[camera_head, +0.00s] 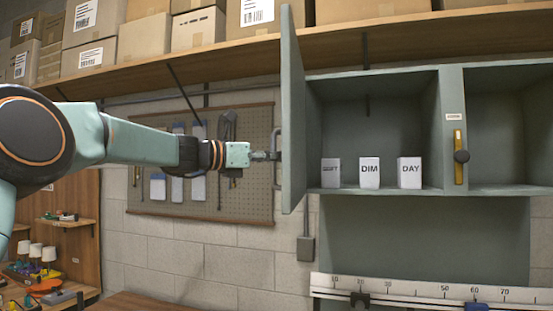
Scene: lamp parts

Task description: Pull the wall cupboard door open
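The wall cupboard (385,88) is grey-green, and its left compartment stands open. Its door (292,120) is swung out at the left side, seen nearly edge-on. A grey bar handle (277,138) is on the door's outer face. My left gripper (272,155) reaches in from the left, and its narrow, closed-looking fingers meet the lower part of the handle. The exact finger contact is small and partly hidden. My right gripper is not in view.
Small white boxes, including DIM (369,173) and DAY (409,173), stand inside the cupboard. A shelf (230,60) with cardboard boxes runs above. A pegboard (255,185) hangs behind my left arm. A ruler rail (430,290) lies below.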

